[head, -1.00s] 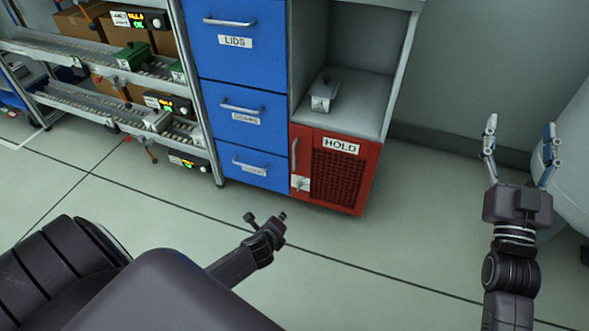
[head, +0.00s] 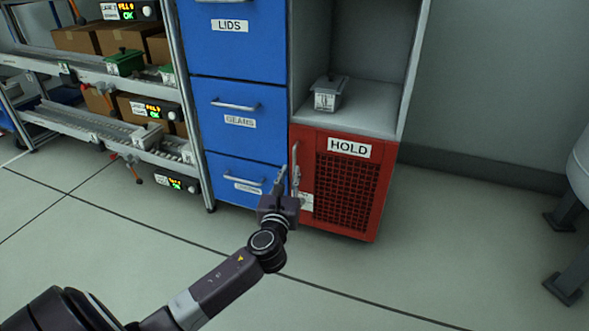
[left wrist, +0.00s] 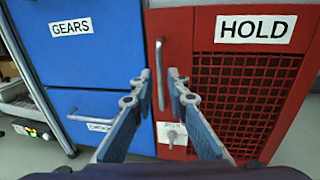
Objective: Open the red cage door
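The red cage door (head: 347,190) is shut. It has a mesh panel and a HOLD label, and it also shows in the left wrist view (left wrist: 248,95). Its upright metal handle (left wrist: 160,75) is on its left edge. A white latch plate with a small knob (left wrist: 172,134) sits below the handle. My left gripper (head: 288,172) is open in front of the handle. In the left wrist view the handle appears between the two open fingertips; I cannot tell whether they touch it. My right gripper is out of view.
Blue drawers (head: 238,120) stand directly left of the door. A grey box (head: 328,94) sits on the open shelf (head: 372,118) above it. A roller rack (head: 75,70) with cartons is at the far left.

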